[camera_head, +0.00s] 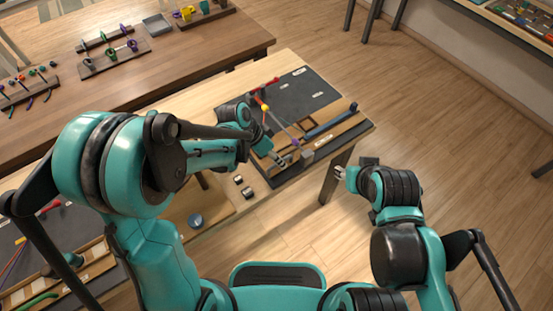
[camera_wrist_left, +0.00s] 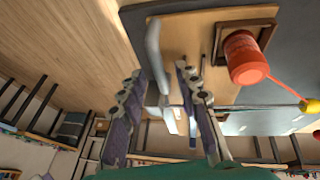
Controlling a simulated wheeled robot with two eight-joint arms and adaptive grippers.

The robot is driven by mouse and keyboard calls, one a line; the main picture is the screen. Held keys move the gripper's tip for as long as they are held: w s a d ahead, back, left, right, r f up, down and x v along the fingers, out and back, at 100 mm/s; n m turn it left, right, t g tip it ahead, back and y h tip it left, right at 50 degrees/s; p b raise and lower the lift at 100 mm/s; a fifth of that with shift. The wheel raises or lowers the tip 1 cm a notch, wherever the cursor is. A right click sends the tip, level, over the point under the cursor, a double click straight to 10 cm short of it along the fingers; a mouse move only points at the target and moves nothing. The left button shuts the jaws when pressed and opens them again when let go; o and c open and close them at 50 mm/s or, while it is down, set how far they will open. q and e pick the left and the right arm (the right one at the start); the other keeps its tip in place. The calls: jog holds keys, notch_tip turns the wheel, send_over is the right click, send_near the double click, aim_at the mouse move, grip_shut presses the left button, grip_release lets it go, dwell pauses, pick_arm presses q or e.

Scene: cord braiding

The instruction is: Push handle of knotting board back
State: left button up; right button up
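The knotting board (camera_head: 345,127) is a wooden strip on a dark mat at the near right end of the table. My left gripper (camera_head: 287,152) is over its left part. In the left wrist view, my left gripper (camera_wrist_left: 160,95) is open, its two fingers apart. A pale grey bar, which looks like the handle (camera_wrist_left: 154,50), shows in the gap between the fingers, closer to the left one. I cannot tell whether either finger touches it. My right gripper (camera_head: 345,173) is off the table's near edge, away from the board; its fingers are too small to read.
A red spool (camera_wrist_left: 244,58) with a red cord running to a yellow bead (camera_wrist_left: 309,105) is right of the fingers. A blue bar (camera_head: 330,121) lies along the board. A brown table (camera_head: 180,75) with racks stands behind. Open floor (camera_head: 440,130) is at right.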

pick_arm(q)
grip_shut()
jog(key=shift+w, duration=0.1)
jog(key=w+a, duration=0.1)
jog(key=w, duration=0.1)
jog(key=w+a, duration=0.1)
jog(key=w, duration=0.1)
jog(key=shift+a, duration=0.4)
jog(key=shift+s, duration=0.1)
grip_release()
jog(key=shift+a, duration=0.1)
jog(key=shift+r, duration=0.1)
